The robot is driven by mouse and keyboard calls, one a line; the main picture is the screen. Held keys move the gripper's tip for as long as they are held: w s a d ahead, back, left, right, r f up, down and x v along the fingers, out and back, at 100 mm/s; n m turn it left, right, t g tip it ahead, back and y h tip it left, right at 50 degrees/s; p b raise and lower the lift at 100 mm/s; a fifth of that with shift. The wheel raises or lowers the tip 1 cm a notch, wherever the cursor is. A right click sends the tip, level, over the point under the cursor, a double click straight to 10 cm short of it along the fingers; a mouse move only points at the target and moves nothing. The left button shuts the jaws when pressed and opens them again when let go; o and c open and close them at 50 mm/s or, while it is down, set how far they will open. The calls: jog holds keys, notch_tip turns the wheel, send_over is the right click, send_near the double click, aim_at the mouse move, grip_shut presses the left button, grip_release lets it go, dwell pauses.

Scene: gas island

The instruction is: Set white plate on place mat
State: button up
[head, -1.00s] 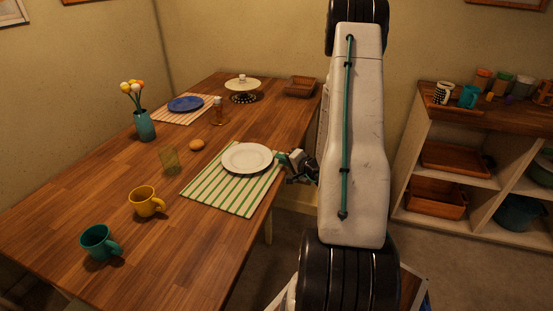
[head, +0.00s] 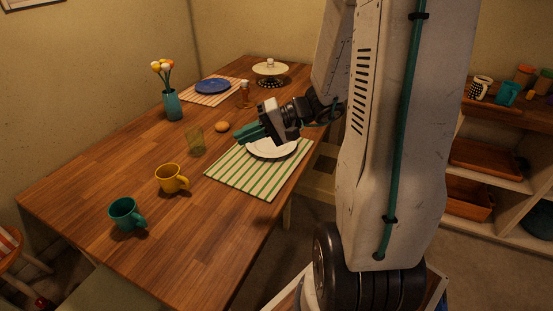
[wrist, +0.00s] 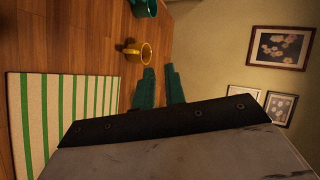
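The white plate (head: 273,154) lies flat on the far part of the green-and-white striped place mat (head: 243,178), partly hidden in the head view by my gripper. My gripper (head: 240,133) is raised above the plate and apart from it, its teal fingers pointing left. In the wrist view the two fingers (wrist: 159,72) stand apart with nothing between them. The striped mat also shows there (wrist: 60,115), but the plate does not.
A yellow mug (head: 170,179), a teal mug (head: 124,214), a glass (head: 195,142) and a bun (head: 222,127) stand left of the mat. A blue plate (head: 212,86) lies on another striped mat behind.

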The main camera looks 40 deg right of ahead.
jog(key=s+a+r+n+g+h, duration=0.3)
jog(key=s+a+r+n+g, duration=0.2)
jog(key=s+a+g, duration=0.5)
jog(key=s+r+n+t+h, duration=0.1)
jog(key=s+r+t+h, duration=0.2)
jog(key=s+h, duration=0.4)
jog(key=s+r, duration=0.1)
jog(key=s, duration=0.2)
jog(key=shift+s+d+r+h, duration=0.15)
jog(key=shift+s+d+h, duration=0.05)
jog(key=shift+d+h, duration=0.15)
